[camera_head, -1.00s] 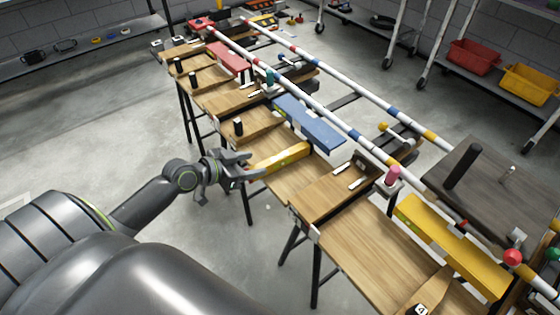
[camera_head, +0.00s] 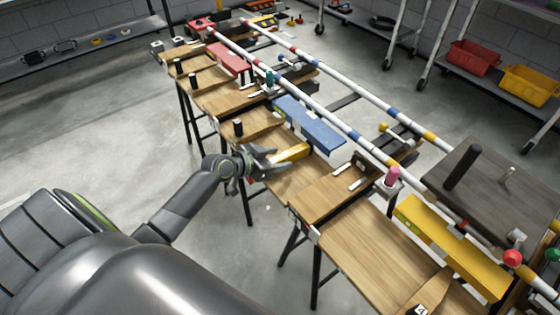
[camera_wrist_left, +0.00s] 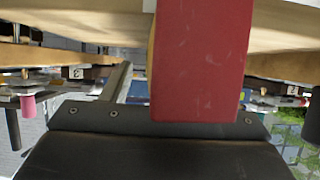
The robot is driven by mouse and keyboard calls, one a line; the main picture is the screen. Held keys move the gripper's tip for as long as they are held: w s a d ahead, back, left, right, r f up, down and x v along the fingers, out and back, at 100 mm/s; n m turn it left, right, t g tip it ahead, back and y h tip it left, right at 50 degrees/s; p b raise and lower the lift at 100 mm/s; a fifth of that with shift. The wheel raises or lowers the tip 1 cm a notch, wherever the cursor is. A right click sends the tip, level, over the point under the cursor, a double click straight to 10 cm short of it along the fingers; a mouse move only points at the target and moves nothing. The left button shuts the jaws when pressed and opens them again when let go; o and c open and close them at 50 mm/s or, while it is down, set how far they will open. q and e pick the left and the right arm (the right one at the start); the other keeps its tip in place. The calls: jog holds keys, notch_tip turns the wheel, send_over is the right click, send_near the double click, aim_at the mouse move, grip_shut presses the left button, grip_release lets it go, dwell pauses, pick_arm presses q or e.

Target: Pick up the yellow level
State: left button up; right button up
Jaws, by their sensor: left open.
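In the left wrist view a dark red bar-like surface (camera_wrist_left: 202,60) with a thin yellow edge is very close, in front of my gripper's dark body. My right gripper is not in view.
A wider yellow panel (camera_head: 450,245) and a dark board (camera_head: 500,190) are at the right. Striped rails (camera_head: 345,85) run along the bench (camera_head: 340,235). The floor left of the bench is open.

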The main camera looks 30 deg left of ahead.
pick_arm(q)
grip_shut()
jog(key=shift+w+r, duration=0.1)
jog(key=shift+r, duration=0.05)
dwell(0.4)
